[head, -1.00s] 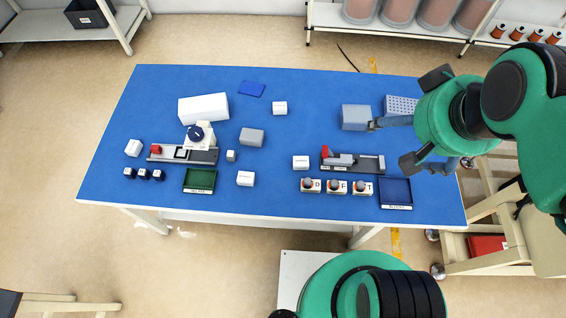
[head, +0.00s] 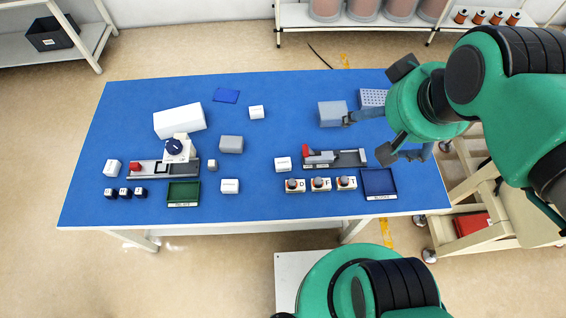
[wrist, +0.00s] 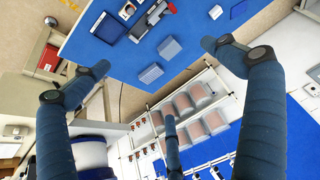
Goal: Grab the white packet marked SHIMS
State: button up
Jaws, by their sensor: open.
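Several small white packets lie on the blue table: one at the back middle (head: 256,112), one left of the right-hand fixture (head: 283,164), one at the front middle (head: 230,186) and one at the far left (head: 112,168). Their print is too small to read, so I cannot tell which is marked SHIMS. A white packet (wrist: 215,12) also shows at the top of the wrist view. My gripper (head: 382,135) is open and empty over the table's right part, right of these packets. Its spread fingers (wrist: 158,58) show in the wrist view.
The blue table (head: 270,140) also holds a large white box (head: 179,120), grey blocks (head: 231,144) (head: 332,113), a perforated block (head: 374,97), two fixtures, a green tray (head: 184,193) and a blue tray (head: 379,182). A wooden cart (head: 480,205) stands to the right.

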jog(key=c, duration=0.8)
jog(key=w+a+f+g+p, duration=0.1)
jog(key=w+a+f+g, duration=0.1)
jog(key=w+a+f, duration=0.35)
jog(key=w+a+f+g+p, duration=0.1)
jog(key=w+a+f, duration=0.2)
jog(key=w+f, duration=0.55)
jog(key=w+a+f+g, duration=0.1)
jog(key=a+f, duration=0.3)
jog(key=f, duration=0.7)
jog(key=w+a+f+g+p, duration=0.1)
jog(key=w+a+f, duration=0.2)
jog(key=f, duration=0.7)
jog(key=shift+w+a+f+n+g, duration=0.3)
jog(key=shift+w+a+f+n, duration=0.1)
jog(key=shift+a, duration=0.75)
